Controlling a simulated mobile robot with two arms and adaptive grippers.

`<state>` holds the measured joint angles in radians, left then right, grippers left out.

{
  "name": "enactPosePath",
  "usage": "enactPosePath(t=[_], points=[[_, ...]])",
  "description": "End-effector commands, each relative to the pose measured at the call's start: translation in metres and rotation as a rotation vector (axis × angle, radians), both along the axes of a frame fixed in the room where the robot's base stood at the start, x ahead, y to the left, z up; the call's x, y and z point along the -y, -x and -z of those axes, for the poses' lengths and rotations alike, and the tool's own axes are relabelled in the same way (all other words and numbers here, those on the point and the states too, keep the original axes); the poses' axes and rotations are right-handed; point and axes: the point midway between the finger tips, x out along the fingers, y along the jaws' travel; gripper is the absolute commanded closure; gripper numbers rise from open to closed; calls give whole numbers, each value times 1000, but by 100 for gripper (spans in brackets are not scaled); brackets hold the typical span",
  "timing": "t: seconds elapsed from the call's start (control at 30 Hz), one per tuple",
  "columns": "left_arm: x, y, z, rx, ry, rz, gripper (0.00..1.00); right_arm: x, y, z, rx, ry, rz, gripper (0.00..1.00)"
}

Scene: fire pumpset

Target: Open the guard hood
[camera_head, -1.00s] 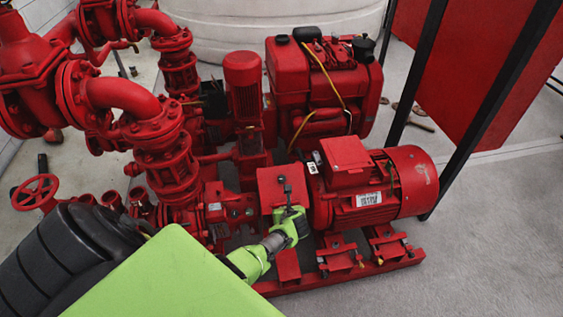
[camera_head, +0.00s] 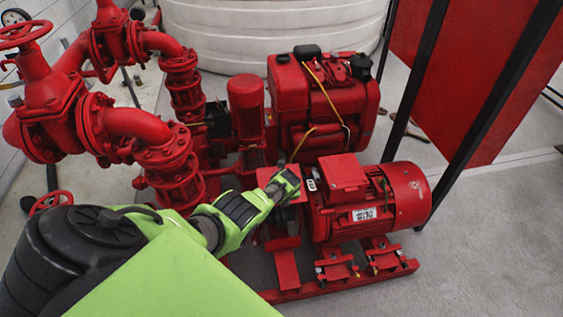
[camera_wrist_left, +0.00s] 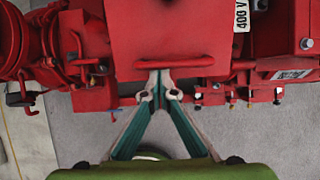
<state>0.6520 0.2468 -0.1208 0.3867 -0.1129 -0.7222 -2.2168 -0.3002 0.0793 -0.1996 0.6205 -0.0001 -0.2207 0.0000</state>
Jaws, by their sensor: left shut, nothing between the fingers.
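The guard hood (camera_head: 264,179) is a red box between the pump and the electric motor, partly hidden by my left gripper in the head view. In the left wrist view the hood (camera_wrist_left: 150,30) is a flat red panel with a red bar handle (camera_wrist_left: 185,62) along its near edge. My left gripper (camera_head: 284,181) is at the hood. In the left wrist view its fingers (camera_wrist_left: 158,85) are shut with their tips at the handle's lower side; I cannot tell whether they touch it. Nothing is held. My right gripper is in neither view.
The red motor (camera_head: 365,200) is right of the hood. Red pipes and valves (camera_head: 165,150) stand to the left, and an engine (camera_head: 322,105) behind. A black-framed red panel (camera_head: 480,75) stands at the right. Grey floor (camera_head: 470,240) is clear at the front right.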

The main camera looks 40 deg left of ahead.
Motion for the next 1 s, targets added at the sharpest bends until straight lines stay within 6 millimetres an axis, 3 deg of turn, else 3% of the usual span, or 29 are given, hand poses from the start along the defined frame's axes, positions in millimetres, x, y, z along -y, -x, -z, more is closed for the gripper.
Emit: enactPosePath(t=[0.1,0.4,1.0], points=[[-17,-15,-21,6,-4,-2,100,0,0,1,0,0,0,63],[-45,-39,-48,6,-4,0,100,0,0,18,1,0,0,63],[-55,-47,-60,3,-2,0,100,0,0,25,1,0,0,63]])
